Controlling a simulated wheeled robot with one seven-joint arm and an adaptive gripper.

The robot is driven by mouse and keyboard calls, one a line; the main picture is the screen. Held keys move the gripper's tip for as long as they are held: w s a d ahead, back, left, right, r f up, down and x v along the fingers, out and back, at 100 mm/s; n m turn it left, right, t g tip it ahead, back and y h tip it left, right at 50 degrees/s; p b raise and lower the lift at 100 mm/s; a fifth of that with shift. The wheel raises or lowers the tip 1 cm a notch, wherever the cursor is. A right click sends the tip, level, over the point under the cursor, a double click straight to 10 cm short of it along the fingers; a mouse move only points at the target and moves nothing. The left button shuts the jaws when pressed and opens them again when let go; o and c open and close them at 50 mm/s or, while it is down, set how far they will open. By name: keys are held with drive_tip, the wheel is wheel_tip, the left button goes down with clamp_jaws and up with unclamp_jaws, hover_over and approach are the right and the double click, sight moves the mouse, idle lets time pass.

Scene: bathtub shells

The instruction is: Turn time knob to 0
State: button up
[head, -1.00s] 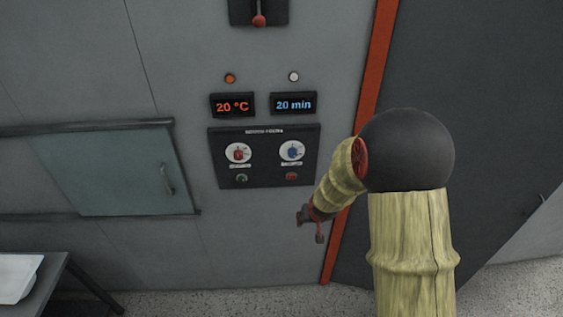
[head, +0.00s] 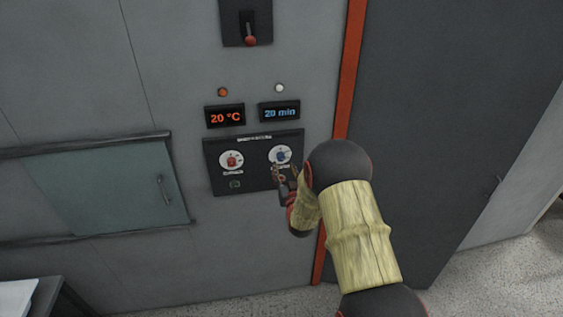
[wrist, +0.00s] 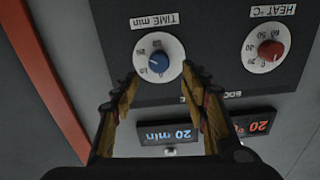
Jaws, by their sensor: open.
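The blue time knob (head: 281,156) sits on a white dial on the black control panel (head: 212,180). In the wrist view the time knob (wrist: 159,62) is upside down, under the label "TIME min". The blue display (head: 279,111) reads 20 min. My gripper (head: 284,172) is just below the knob in the head view and partly covers the panel's lower right. In the wrist view my gripper (wrist: 156,82) is open, its two fingers on either side of the knob's dial. I cannot tell whether they touch the panel. Nothing is between the fingers except the view of the knob.
A red heat knob (head: 232,160) is to the left on the same panel, with a display (head: 225,116) reading 20 °C above. A lever (head: 250,38) is higher up. A red-orange vertical strip (head: 346,75) runs right of the panel. A glass hatch (head: 105,190) is at left.

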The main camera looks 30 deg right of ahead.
sight(281, 158)
drive_tip(key=x, duration=0.6)
drive_tip(key=shift+f+p, duration=0.2)
drive_tip(key=shift+p, duration=0.2)
drive_tip(key=shift+c, duration=1)
drive_tip(key=c, duration=1)
drive_tip(key=shift+o, duration=0.2)
